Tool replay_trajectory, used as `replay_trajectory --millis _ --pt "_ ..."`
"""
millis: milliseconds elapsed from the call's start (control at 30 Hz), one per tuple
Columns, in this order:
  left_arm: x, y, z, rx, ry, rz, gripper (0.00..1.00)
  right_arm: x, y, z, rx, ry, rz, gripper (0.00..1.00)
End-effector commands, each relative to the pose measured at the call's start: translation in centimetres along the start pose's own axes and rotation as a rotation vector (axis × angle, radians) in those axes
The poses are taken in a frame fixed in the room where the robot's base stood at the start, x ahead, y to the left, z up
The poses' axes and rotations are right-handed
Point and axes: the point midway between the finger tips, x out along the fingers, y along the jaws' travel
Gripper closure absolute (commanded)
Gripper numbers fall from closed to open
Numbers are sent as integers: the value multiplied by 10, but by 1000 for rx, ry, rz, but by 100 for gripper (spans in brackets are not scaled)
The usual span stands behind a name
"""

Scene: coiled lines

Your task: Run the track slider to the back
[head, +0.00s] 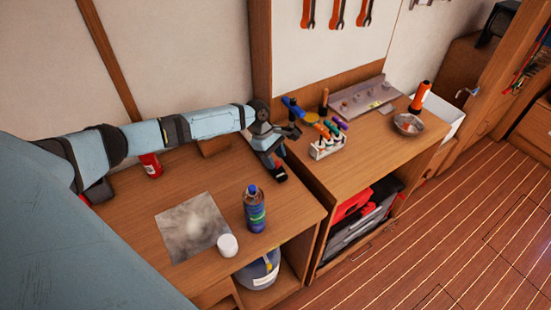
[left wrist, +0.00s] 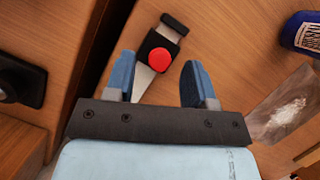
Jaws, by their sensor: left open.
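The track slider (left wrist: 158,48) is a black block with a round red knob, seen in the left wrist view. It sits on a pale metal track (left wrist: 143,82) fixed to the wooden bench top, with a black end piece (left wrist: 172,24) beyond it. My left gripper (left wrist: 158,64) is open, its two blue fingers on either side of the track just short of the red knob. I cannot tell whether a finger touches the slider. My right gripper is out of view.
A blue bottle (head: 255,210), a white-lidded jar (head: 228,245) and a grey sheet (head: 193,227) are on the near bench. A rack of coloured tools (head: 328,146) is on the bench to the right, across a gap.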

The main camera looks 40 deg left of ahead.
Motion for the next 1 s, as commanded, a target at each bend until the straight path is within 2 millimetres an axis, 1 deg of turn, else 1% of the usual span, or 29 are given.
replay_trajectory --millis 133,400,433,633,667,867,967,1000 --pt "9 0 1 1 -1 0 50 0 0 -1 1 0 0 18" --pt "11 0 0 1 0 0 50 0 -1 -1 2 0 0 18" --pt "11 0 0 1 0 0 52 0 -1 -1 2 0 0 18" --pt "11 0 0 1 0 0 98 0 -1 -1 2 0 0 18" --pt "11 0 0 1 0 0 100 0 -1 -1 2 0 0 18" --pt "9 1 -2 0 0 0 100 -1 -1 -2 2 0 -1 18" --pt "6 4 -9 -2 0 -1 100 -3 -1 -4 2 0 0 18" --pt "3 6 -15 -3 0 0 100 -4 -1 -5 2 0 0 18"
